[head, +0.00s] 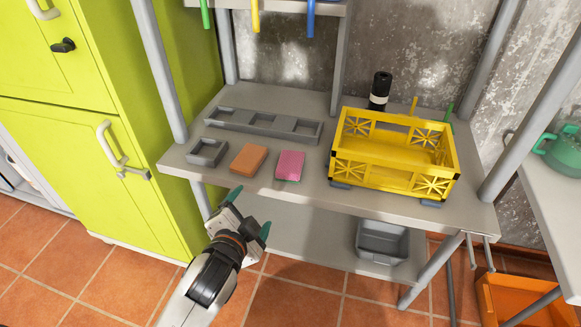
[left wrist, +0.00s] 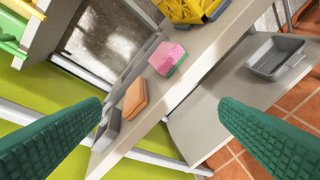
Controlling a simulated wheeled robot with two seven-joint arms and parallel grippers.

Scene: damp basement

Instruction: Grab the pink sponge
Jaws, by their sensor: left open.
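The pink sponge (head: 289,165) lies flat on the grey shelf (head: 310,192) near its front edge, between an orange sponge and a yellow crate. In the left wrist view the pink sponge (left wrist: 168,57) shows a green underside and sits ahead of the fingers, above the middle. My left gripper (head: 252,212) is open and empty, in front of the shelf edge and to the lower left of the pink sponge. Its green fingers stand wide apart in the left wrist view (left wrist: 160,125). My right gripper is not in view.
An orange sponge (head: 248,159) lies just left of the pink one, then a small grey tray (head: 207,152). A long grey divided tray (head: 262,125) lies behind. The yellow crate (head: 385,178) stands to the right. A grey bin (head: 382,242) stands on the lower shelf.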

